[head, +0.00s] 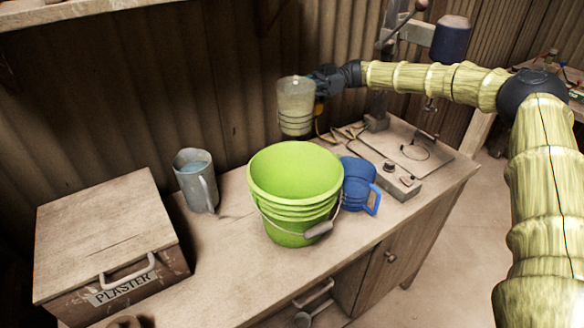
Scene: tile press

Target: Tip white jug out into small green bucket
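The white jug (296,105) is a pale, see-through vessel with dark ribs near its base. It looks upright, behind and above the green bucket, apparently clear of the bench. My gripper (322,84) is at the jug's right side and appears shut on it. The fingertips and the jug's handle are mostly hidden, and what is in the jug is hard to make out. The small green bucket (290,205) stands upright on the bench, open at the top, with its wire handle hanging at the front. The part of its inside that shows looks empty.
A blue jug (360,187) stands close to the bucket's right. A grey jug (196,182) with bluish contents stands left. A wooden plaster box (105,235) is far left. A press board (405,150) and control box (398,181) lie right. The bench (235,245) is bare in front.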

